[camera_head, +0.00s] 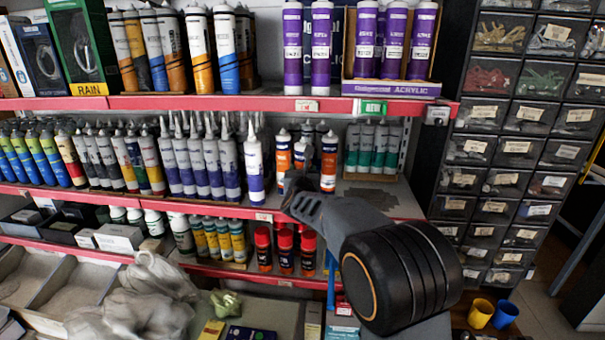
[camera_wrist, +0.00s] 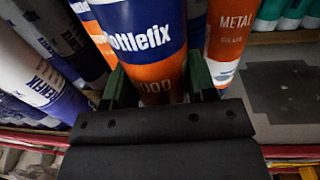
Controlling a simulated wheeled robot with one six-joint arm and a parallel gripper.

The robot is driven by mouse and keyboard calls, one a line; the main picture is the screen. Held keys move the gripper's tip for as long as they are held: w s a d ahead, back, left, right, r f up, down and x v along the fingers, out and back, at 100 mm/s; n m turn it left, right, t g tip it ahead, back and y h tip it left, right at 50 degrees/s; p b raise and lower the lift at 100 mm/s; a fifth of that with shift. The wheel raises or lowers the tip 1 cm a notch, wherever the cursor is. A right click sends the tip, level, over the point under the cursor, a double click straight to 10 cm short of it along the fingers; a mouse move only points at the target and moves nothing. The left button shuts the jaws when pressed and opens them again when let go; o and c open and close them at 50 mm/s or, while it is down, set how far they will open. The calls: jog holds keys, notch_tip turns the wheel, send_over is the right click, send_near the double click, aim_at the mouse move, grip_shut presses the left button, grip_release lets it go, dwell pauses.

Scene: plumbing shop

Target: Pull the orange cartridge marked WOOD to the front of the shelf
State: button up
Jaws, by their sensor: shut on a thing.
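The orange cartridge marked WOOD (camera_wrist: 152,50) stands between the green fingers of my gripper (camera_wrist: 161,82) in the wrist view. Its blue band reads "ottlefix", and only "OOD" of the lower word shows. My gripper is shut on it from the front, low on its body. In the head view my gripper (camera_head: 297,182) is at the middle shelf (camera_head: 380,197) and hides most of the cartridge. An orange cartridge marked METAL (camera_wrist: 229,35) stands close on the right; it also shows in the head view (camera_head: 329,162).
Another orange cartridge (camera_head: 283,150) stands behind on the left. A white and blue cartridge (camera_head: 254,165) stands left of my gripper, near the front. Green-white cartridges (camera_head: 366,147) stand at the right rear. Bare shelf lies right of METAL. The upper shelf (camera_head: 270,104) hangs above.

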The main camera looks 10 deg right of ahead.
jog(key=o, duration=1.3)
jog(key=b+v, duration=0.4)
jog(key=v, duration=1)
jog(key=shift+d, duration=0.1)
jog(key=shift+w, duration=0.1)
